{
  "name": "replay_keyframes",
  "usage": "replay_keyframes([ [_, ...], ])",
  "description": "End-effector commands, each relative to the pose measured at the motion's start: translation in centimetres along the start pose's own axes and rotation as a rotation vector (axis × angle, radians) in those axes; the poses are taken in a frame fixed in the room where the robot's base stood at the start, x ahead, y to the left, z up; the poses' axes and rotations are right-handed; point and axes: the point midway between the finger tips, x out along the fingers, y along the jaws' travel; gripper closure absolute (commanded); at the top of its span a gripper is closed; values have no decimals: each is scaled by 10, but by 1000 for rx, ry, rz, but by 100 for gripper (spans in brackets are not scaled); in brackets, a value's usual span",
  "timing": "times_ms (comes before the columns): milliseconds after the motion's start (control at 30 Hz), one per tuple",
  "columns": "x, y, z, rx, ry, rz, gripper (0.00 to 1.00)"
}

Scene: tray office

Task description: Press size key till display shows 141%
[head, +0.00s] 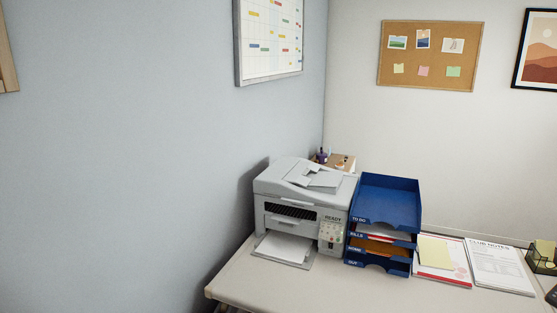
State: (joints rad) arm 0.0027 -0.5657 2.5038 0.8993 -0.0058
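A grey printer (290,207) stands at the left end of the desk. Its control panel (332,232) is on the right side of its front and faces me. The word READY shows at the top of the panel. Several small keys sit below it, some of them coloured. They are too small for me to tell which one is the size key. I can read no percentage on the panel. My gripper is not in view.
White paper (283,248) lies in the printer's output tray. A blue stacked letter tray (388,204) stands close to the printer's right. Papers (499,268) lie further right. The light desk (262,284) is bare in front of the printer.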

Motion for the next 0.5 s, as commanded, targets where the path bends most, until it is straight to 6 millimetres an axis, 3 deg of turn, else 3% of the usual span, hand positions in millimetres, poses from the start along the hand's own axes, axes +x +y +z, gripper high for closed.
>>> replay_keyframes([
  [500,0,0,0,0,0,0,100],
])
